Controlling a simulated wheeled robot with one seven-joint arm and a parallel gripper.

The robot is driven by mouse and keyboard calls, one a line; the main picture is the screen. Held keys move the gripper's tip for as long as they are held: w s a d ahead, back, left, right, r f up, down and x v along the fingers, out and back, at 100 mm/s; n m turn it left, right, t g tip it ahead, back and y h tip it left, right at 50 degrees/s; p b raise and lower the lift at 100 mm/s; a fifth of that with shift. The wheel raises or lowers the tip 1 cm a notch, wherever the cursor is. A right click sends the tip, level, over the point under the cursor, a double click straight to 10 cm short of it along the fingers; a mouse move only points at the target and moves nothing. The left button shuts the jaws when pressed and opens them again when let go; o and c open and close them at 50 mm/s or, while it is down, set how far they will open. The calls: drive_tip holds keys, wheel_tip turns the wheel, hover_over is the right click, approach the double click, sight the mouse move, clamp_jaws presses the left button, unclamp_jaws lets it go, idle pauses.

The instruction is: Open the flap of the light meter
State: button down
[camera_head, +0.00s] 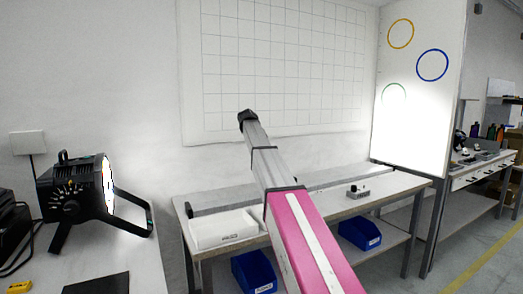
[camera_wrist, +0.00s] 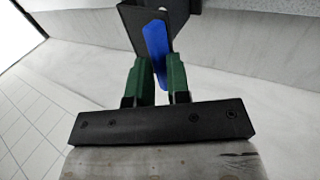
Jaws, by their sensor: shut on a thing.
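In the wrist view my gripper (camera_wrist: 158,65) has two green fingers, and they are shut on a flat blue piece (camera_wrist: 157,38) that looks like the flap. The blue piece stands up between the fingers, in front of a dark angular housing (camera_wrist: 132,18) at the top. I cannot tell for certain that this housing is the light meter, and its inside is hidden. In the head view my gripper does not show clearly. A small grey device (camera_head: 357,191) with a dark knob sits on the bench at the right.
A lit black par can (camera_head: 72,195) stands on the left table. The workbench (camera_head: 320,205) carries a white tray (camera_head: 222,228), with blue bins (camera_head: 254,272) below. A white panel with coloured circles (camera_head: 415,110) stands at the right, brightly lit low down.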

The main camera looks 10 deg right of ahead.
idle(0.8)
drive_tip(key=c, duration=1.2)
unclamp_jaws()
drive_tip(key=shift+o, duration=0.2)
drive_tip(key=shift+r, duration=0.1)
drive_tip(key=v, duration=1)
drive_tip(key=shift+r, duration=0.3)
